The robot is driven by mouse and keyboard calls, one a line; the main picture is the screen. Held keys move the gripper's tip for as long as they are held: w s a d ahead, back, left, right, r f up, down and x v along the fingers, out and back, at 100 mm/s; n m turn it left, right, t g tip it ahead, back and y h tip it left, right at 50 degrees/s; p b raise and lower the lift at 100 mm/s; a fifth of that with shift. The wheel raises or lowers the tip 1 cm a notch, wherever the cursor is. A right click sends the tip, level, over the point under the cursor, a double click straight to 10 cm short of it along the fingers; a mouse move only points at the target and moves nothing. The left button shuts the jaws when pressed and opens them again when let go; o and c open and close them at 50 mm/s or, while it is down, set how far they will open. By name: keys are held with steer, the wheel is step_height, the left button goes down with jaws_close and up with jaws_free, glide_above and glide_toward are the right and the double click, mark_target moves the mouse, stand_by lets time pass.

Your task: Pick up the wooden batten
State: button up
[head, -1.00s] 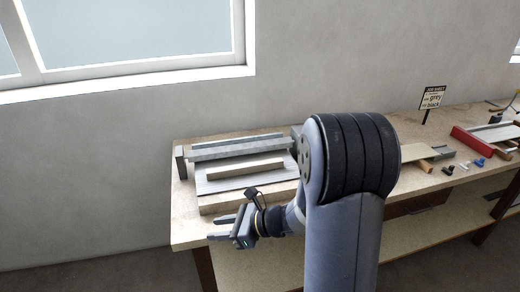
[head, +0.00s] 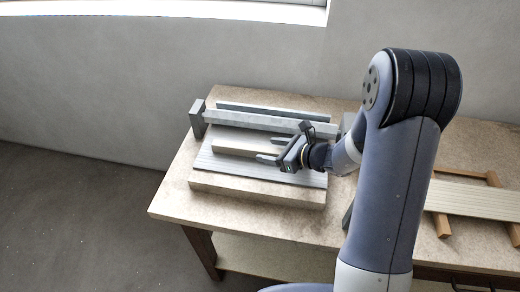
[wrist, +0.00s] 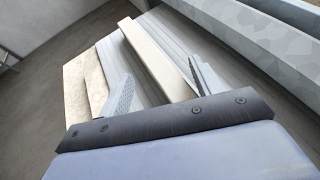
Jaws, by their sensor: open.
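The wooden batten (head: 232,146) is a pale, straight strip lying on a grey ribbed shutter profile (head: 210,165) on the bench. My gripper (head: 270,162) is open above the batten's right part in the head view, partly hiding that end. In the wrist view my gripper (wrist: 162,76) has one finger on each side of the batten (wrist: 148,50), with the strip running between them. Whether the fingers reach down to the batten's height is hard to tell. No contact shows.
A metal rail (head: 250,121) with a dark end block (head: 197,118) runs behind the batten. A thick board (head: 255,193) lies under the profile at the front. More slats and wooden blocks (head: 443,224) lie to the right. The bench's front left corner (head: 170,205) is clear.

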steer(key=shift+x, duration=1)
steer(key=c, duration=1.1)
